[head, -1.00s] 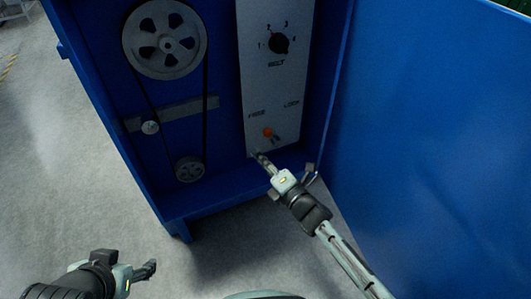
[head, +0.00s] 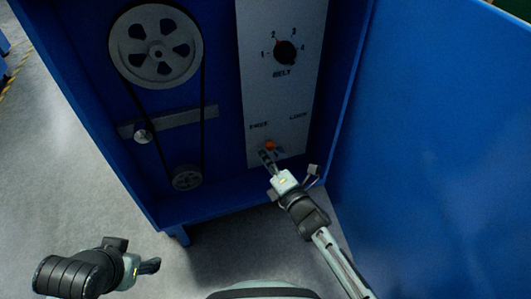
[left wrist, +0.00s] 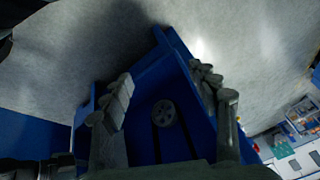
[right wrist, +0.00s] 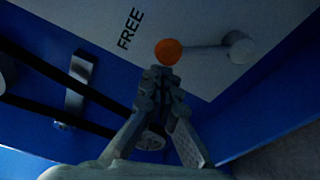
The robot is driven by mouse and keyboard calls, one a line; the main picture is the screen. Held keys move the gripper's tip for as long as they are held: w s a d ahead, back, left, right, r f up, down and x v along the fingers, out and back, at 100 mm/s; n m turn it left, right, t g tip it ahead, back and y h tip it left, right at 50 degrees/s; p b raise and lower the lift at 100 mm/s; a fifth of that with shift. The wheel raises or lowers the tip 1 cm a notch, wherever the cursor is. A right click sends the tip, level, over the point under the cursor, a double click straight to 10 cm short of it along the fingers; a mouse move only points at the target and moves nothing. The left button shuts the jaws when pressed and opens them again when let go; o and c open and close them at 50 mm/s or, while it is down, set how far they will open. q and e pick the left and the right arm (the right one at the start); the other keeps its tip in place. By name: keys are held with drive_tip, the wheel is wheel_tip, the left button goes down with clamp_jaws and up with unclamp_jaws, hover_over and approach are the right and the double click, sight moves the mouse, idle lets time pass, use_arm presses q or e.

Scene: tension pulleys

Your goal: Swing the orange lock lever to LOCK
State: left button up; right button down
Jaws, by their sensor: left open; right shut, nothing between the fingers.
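The lock lever has an orange ball knob (head: 270,145) low on the light panel; in the right wrist view the knob (right wrist: 168,52) sits on a grey arm running right to a round pivot (right wrist: 239,46). The knob is on the side of the FREE label (right wrist: 130,28); the LOCK label (head: 298,115) is at the panel's right. My right gripper (head: 265,157) is shut and empty, its tips just below the knob; I cannot tell whether they touch. My left gripper (left wrist: 165,95) is open and empty, away at lower left in the head view.
A numbered BELT dial (head: 285,52) is higher on the panel. A large pulley (head: 156,46), a small pulley (head: 187,177) and a belt are at the left inside the blue cabinet. A blue door panel (head: 440,150) stands at the right. Open floor lies left.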

use_arm(q)
drive_tip(key=shift+s, duration=0.15)
use_arm(e)
drive_tip(key=shift+d, duration=0.1)
use_arm(q)
drive_tip(key=shift+s+a, duration=0.1)
use_arm(e)
drive_tip(key=shift+r, duration=0.1)
